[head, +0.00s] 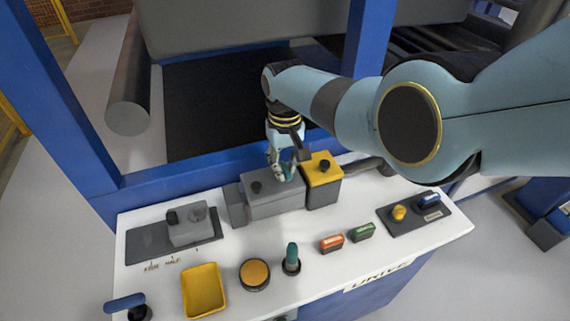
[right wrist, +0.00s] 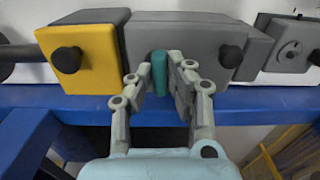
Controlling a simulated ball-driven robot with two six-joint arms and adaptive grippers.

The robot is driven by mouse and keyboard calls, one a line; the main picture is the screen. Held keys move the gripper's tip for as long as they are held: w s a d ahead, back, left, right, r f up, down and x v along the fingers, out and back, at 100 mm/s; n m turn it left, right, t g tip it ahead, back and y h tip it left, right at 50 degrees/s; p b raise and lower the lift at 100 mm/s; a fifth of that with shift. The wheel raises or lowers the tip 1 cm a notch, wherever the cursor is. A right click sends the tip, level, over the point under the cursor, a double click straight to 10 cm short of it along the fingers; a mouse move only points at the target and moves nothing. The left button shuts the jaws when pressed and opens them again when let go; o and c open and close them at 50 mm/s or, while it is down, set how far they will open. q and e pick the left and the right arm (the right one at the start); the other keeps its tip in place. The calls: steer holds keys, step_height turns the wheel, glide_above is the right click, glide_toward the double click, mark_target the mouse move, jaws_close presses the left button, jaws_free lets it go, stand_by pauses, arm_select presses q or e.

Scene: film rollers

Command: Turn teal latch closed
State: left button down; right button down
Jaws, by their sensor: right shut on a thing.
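The teal latch (right wrist: 159,73) stands upright on the front of a grey box (right wrist: 185,38) in the right wrist view. My right gripper (right wrist: 159,76) has its two fingers on either side of the latch and is shut on it. In the head view my right gripper (head: 284,174) reaches down to the same grey box (head: 272,199), and its fingers hide most of the latch there. My left gripper is not in view.
A yellow box (head: 322,182) with a black knob adjoins the grey box. The white table (head: 325,283) also carries a teal-handled lever (head: 291,256), an orange round button (head: 254,273), a yellow tray (head: 204,291) and a grey block (head: 188,227). A blue frame beam (head: 180,182) runs behind.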

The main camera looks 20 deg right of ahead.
mark_target(285, 168)
stand_by(0.3)
steer(key=c, duration=1.3)
jaws_free()
step_height(285, 168, up, 12)
